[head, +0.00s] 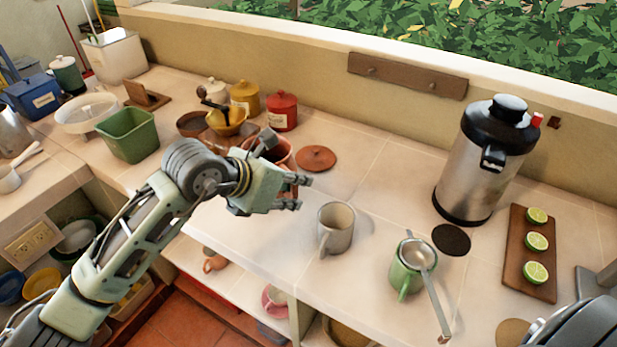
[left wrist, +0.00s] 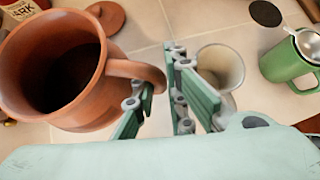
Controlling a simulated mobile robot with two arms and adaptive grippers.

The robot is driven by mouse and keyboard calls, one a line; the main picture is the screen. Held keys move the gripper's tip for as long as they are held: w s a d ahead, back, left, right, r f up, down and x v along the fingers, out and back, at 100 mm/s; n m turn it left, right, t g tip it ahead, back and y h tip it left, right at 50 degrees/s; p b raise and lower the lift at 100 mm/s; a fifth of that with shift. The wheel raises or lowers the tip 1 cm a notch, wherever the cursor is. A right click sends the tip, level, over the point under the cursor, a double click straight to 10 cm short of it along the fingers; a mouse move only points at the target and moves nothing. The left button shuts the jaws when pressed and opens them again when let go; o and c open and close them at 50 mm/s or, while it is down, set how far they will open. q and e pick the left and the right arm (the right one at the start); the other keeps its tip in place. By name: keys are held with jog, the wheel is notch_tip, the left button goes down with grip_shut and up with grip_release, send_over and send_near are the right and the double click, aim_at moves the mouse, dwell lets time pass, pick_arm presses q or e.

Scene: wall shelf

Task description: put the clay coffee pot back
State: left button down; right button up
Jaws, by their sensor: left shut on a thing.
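The clay coffee pot (left wrist: 50,70) is a reddish-brown, open-topped vessel with a loop handle, at the left of the left wrist view. In the head view the pot (head: 283,150) is partly hidden behind my left gripper (head: 299,192). My left gripper (left wrist: 160,100) is shut on the pot's handle (left wrist: 135,70). The pot looks upright, over or on the counter; I cannot tell if it touches. A flat clay lid (head: 316,158) lies on the counter to its right. My right gripper is not in view.
A grey mug (head: 337,228) and a green mug (head: 412,262) with a strainer stand on the counter to the right. Red (head: 282,110) and yellow (head: 244,95) canisters stand behind the pot. A steel urn (head: 480,165) and lime board (head: 530,245) are further right.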

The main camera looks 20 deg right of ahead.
pick_arm(q)
jog(key=shift+f+p, duration=0.75)
jog(key=shift+f, duration=1)
jog(key=shift+w, duration=0.1)
jog(key=shift+f, duration=0.15)
jog(key=c, duration=2.1)
grip_release()
jog(key=shift+f, duration=0.15)
jog(key=o, duration=0.3)
jog(key=shift+a+r, duration=0.25)
jog(key=shift+a, duration=0.05)
jog(key=b+v, duration=0.2)
jog(key=v, duration=0.9)
jog(key=shift+s+r+b, duration=0.2)
jog(key=shift+r+b, duration=0.1)
